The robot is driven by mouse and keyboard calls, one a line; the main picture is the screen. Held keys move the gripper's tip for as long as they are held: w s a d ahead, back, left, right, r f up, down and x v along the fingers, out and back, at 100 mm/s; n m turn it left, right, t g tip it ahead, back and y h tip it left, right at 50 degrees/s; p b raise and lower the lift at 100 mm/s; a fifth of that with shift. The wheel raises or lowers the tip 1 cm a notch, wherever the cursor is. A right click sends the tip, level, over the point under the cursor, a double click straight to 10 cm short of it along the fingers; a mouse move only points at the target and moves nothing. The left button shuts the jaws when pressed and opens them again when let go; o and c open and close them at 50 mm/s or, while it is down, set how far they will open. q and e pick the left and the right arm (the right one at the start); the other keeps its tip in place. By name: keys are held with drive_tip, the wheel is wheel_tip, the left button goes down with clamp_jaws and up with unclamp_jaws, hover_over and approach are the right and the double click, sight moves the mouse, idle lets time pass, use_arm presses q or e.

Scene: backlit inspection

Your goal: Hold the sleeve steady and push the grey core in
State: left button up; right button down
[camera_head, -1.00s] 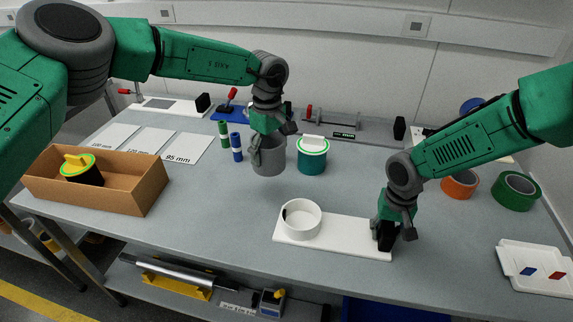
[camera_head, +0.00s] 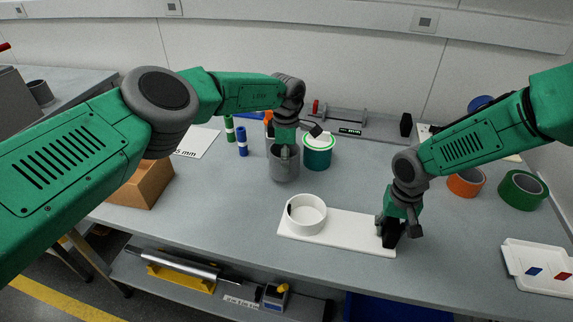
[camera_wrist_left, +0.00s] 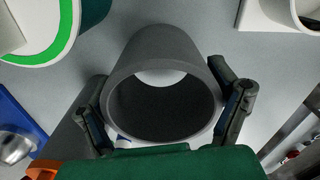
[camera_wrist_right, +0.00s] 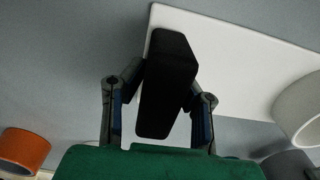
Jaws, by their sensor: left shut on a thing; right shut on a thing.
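A grey hollow cylinder (camera_head: 285,171) is upright behind the white plate. My left gripper (camera_head: 284,152) is shut on it; the left wrist view shows a finger on either side of the cylinder (camera_wrist_left: 165,62), whose open end faces the camera. I cannot tell whether it touches the table. A white ring (camera_head: 304,226) with a dark mark inside stands on a white plate (camera_head: 350,231). My right gripper (camera_head: 391,226) is shut on a black block (camera_wrist_right: 165,85) at the plate's right end. A teal cylinder (camera_head: 317,159) with a green-rimmed top stands just right of the grey one.
A cardboard box (camera_head: 150,187) on the left is partly hidden by my left arm. Green (camera_head: 229,129) and blue (camera_head: 242,142) small cylinders stand behind. Orange (camera_head: 465,184) and green (camera_head: 521,192) rolls and a white tray (camera_head: 540,268) lie right. Bare table separates the grey cylinder and ring.

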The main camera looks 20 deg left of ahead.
use_arm(q)
drive_tip(key=shift+f, duration=1.15)
drive_tip(key=shift+f, duration=0.1)
drive_tip(key=o, duration=1.2)
